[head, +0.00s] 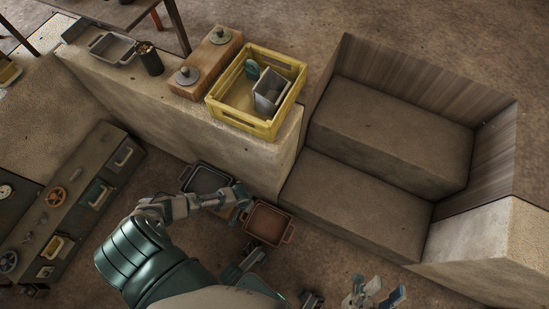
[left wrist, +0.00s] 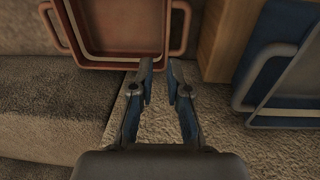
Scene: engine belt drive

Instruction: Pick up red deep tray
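The red deep tray (head: 267,225) is reddish-brown with side handles and lies on the floor beside the stone step. In the left wrist view the tray (left wrist: 118,62) fills the top, its near wall just ahead of the fingertips. My left gripper (left wrist: 160,72) is open and empty, its fingers apart and short of that wall; I cannot tell whether either touches. In the head view my left arm reaches between the red tray and a dark tray, and its fingers are hard to make out. My right gripper (head: 384,291) is open and empty at the bottom, right of the tray.
The dark blue-grey tray (head: 207,179) is close by on the left; it also shows in the left wrist view (left wrist: 244,82). A wooden block (left wrist: 224,40) stands between the trays. The stone step (head: 350,205) borders the right. A yellow crate (head: 235,118) sits on the ledge above.

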